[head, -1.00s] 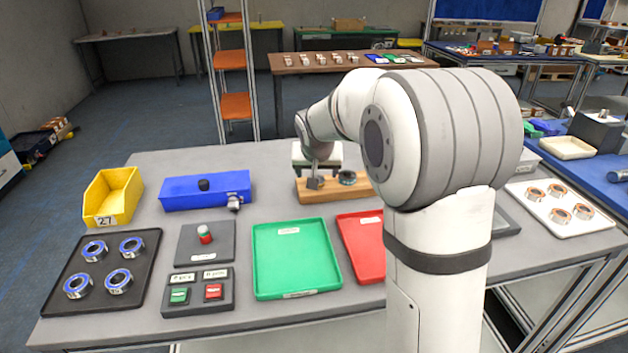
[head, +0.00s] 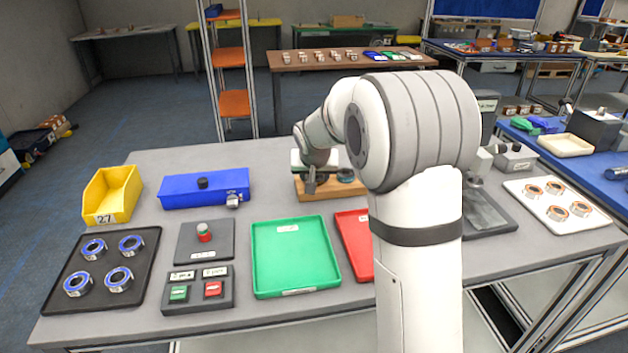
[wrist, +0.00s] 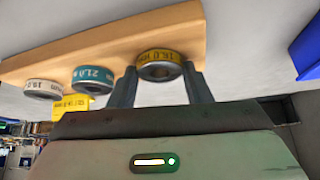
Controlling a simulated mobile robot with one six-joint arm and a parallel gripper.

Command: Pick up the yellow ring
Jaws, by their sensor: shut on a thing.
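The yellow ring (wrist: 160,66), with a dark printed size on its band, sits at the wooden board (wrist: 110,38) in the wrist view. My gripper (wrist: 161,84) is shut on it, one finger at each side. I cannot tell whether the ring still touches the board. In the head view my gripper (head: 311,184) is low over the left part of the board (head: 332,193), and the yellow ring is hidden there.
A teal ring (wrist: 92,79) and a white ring (wrist: 43,89) are on the same board, beside the yellow one. A blue box (head: 205,190) stands left of the board. Green (head: 294,258) and red (head: 354,240) trays lie in front.

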